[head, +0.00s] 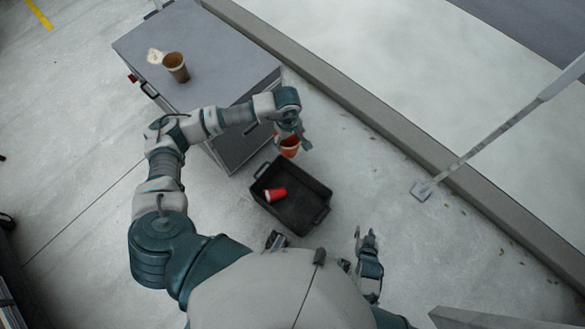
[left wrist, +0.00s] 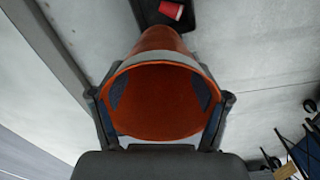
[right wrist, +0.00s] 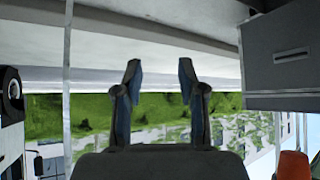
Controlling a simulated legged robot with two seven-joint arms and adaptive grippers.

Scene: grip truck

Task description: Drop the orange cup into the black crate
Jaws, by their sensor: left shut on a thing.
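The orange cup (head: 289,151) hangs in my left gripper (head: 293,139), up by the crate's far side in the head view. In the left wrist view the fingers of my left gripper (left wrist: 160,108) press on both sides of the orange cup (left wrist: 160,100), and its open mouth faces the camera. The black crate (head: 302,209) stands on the ground, nearer to my body than the cup in the head view. Its edge also shows at the top of the left wrist view (left wrist: 148,12). My right gripper (head: 366,236) is open and empty, right of the crate.
A red cup (head: 276,195) lies on its side in the crate. A grey cabinet (head: 210,60) stands behind at the left, with a brown cup (head: 176,67) on top. A kerb (head: 400,137) and a pole (head: 480,145) are on the right.

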